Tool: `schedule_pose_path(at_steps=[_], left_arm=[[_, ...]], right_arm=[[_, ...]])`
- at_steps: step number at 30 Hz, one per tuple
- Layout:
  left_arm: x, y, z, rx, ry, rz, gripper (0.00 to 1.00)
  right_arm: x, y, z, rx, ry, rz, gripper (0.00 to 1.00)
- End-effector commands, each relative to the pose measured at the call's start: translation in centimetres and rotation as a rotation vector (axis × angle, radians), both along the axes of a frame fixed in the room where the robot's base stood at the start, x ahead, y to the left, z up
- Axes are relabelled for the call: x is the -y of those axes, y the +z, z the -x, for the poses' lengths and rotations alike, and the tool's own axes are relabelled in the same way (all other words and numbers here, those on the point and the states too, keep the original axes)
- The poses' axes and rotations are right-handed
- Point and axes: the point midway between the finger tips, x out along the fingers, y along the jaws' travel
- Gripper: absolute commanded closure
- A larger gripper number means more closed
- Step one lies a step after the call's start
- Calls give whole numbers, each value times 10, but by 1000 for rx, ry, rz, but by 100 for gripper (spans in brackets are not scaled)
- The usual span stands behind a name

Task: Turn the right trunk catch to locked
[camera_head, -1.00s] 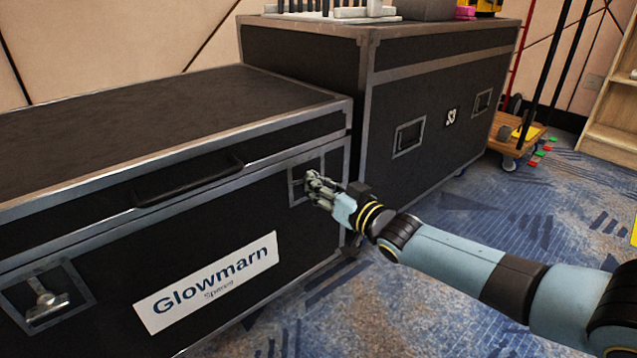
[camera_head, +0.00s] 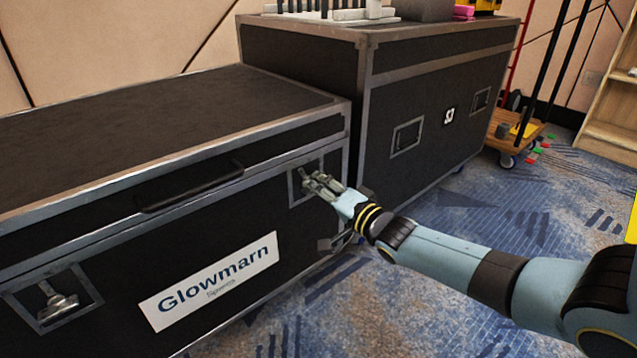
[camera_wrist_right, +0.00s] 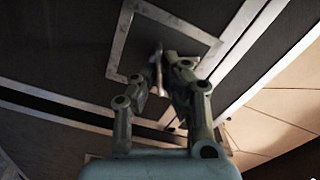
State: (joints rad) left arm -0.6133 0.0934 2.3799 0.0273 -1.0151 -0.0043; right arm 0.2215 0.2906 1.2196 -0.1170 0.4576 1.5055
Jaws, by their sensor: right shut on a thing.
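The black trunk (camera_head: 80,128) with metal edging fills the left of the head view. Its right catch (camera_head: 308,175) sits in a square metal recess on the front, largely hidden by my fingers. My right gripper (camera_head: 322,182) is shut on this catch, its arm coming in from the right. In the right wrist view the fingers (camera_wrist_right: 167,72) close around the catch's handle (camera_wrist_right: 157,62) inside the metal frame. The left catch (camera_head: 56,302) shows in its own recess at lower left. My left gripper is in no view.
A larger black case (camera_head: 440,100) stands behind and to the right. A wooden dolly (camera_head: 515,137) and shelf (camera_head: 612,115) are farther right. The blue carpet (camera_head: 450,215) between is mostly clear. The trunk's handle (camera_head: 190,188) and label (camera_head: 209,282) lie left of my gripper.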

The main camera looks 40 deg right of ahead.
Motion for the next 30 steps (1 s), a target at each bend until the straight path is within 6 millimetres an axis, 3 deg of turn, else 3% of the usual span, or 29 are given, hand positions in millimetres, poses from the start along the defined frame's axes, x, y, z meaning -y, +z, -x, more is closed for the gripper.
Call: schedule_pose_path(at_steps=[1, 15, 30], left_arm=[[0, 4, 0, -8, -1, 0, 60], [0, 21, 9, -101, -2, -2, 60], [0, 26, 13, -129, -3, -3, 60]], right_arm=[[2, 8, -6, 7, -2, -40, 100], [3, 4, -6, -22, -2, -376, 100], [4, 3, -5, -31, -3, -475, 100]])
